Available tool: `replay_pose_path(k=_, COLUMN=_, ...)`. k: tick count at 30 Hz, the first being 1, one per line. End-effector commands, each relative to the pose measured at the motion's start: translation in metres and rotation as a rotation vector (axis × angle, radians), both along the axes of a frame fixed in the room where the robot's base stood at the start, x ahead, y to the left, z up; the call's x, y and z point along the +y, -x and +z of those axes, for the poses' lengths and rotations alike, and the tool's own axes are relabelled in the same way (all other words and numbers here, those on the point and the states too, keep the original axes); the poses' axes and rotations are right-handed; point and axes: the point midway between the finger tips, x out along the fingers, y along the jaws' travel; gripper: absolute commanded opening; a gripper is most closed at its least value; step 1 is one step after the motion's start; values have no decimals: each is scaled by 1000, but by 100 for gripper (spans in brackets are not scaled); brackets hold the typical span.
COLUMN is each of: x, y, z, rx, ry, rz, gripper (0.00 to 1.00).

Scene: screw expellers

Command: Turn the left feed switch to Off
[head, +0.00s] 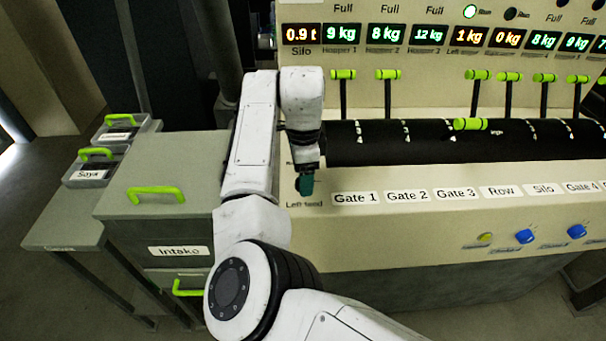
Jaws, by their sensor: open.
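The "Left feed" label (304,204) is on the cream control panel, at the left end of its label row. My gripper (306,182) is at the end of my white arm, pointing down just above this label. It is open, seen nearly edge-on. A dark teal piece shows at its tip, and I cannot tell whether this is a finger or the switch knob. The left feed switch is otherwise hidden by my gripper and wrist, so its setting and any contact cannot be made out.
Gate levers with green handles (388,74) rise from a black curved cover (450,143) right of my wrist. Blue knobs (525,236) sit on the lower right panel. A grey Intake cabinet (115,205) with green handles stands at left. Lit displays (385,34) line the back.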

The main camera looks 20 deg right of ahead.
Motion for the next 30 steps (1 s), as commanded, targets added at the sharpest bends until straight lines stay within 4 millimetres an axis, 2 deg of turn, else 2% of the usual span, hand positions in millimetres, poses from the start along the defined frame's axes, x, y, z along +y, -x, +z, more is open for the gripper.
replay_pose_path(k=3, x=0, y=0, z=-7, rx=1, ry=0, rz=0, gripper=67)
replay_pose_path(k=12, x=0, y=0, z=-8, rx=0, ry=0, rz=0, gripper=67)
replay_pose_path(k=30, x=0, y=0, z=-8, rx=0, ry=0, rz=0, gripper=11)
